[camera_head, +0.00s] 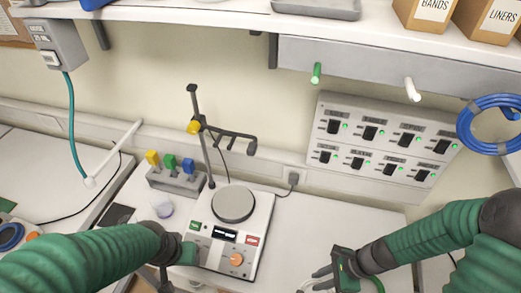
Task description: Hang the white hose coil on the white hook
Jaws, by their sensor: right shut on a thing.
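The white hook (412,90) is a peg sticking out from the grey rail under the shelf, right of centre, and nothing hangs on it. My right gripper (332,278) is low at the bottom edge, below the hook, and is shut on the white hose coil (316,284). Only a small part of the coil shows; the rest is hidden or cut off by the frame. My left gripper (166,282) is at the bottom left, beside the scale-like device, partly out of frame, so its jaws are unclear.
A green hook (316,72) is left of the white one. A blue hose coil (490,146) hangs at the far right. A switch panel (380,146) is below the hooks. The device with a round plate (234,203) and a black stand (203,140) occupy the bench centre.

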